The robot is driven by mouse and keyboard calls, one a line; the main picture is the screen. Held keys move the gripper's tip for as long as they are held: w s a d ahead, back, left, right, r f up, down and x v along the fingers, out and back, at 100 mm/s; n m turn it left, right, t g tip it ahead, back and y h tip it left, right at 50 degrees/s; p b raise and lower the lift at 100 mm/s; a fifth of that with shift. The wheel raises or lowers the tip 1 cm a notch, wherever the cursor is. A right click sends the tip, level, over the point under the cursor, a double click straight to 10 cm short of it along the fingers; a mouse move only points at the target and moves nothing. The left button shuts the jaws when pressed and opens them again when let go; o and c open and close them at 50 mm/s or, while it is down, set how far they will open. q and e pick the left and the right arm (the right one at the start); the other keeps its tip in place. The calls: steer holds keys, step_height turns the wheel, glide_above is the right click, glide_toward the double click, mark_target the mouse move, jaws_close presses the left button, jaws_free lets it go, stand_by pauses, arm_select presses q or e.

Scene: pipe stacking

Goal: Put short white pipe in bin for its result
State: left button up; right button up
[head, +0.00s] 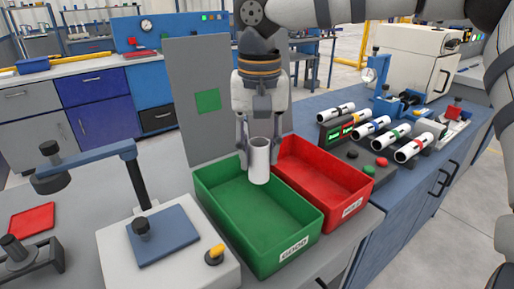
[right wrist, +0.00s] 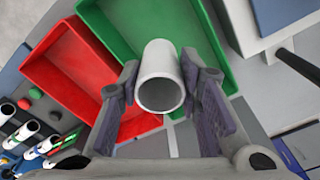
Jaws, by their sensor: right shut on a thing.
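The short white pipe (head: 259,163) is upright in my right gripper (head: 258,142), which is shut on it with a finger on either side. In the head view its lower end shows over the right rear side of the green bin (head: 283,263), labelled GOOD, near the red bin (head: 352,208). The right wrist view shows the open round end of the pipe (right wrist: 160,75) between the fingers, with the green bin (right wrist: 118,22) and the red bin (right wrist: 82,68) beyond. Both bins look empty. My left gripper is not in view.
Several white pipes with coloured bands (head: 375,127) lie on a rack at right, beside a small display (head: 340,132) with green lit text. A grey panel with a green square (head: 208,100) stands behind the bins. A white fixture (head: 165,250) stands left of the green bin.

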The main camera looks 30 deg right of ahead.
glide_above(259, 225)
step_height(259, 225, down, 12)
steer(key=shift+r+b, duration=0.1)
steer(key=shift+b, duration=0.2)
steer(key=shift+f, duration=0.6)
stand_by(0.9)
steer(key=o, duration=1.2)
steer(key=r, duration=1.2)
steer(key=shift+s+a, duration=0.15)
steer(key=shift+s, duration=0.05)
steer(key=shift+f, duration=0.1)
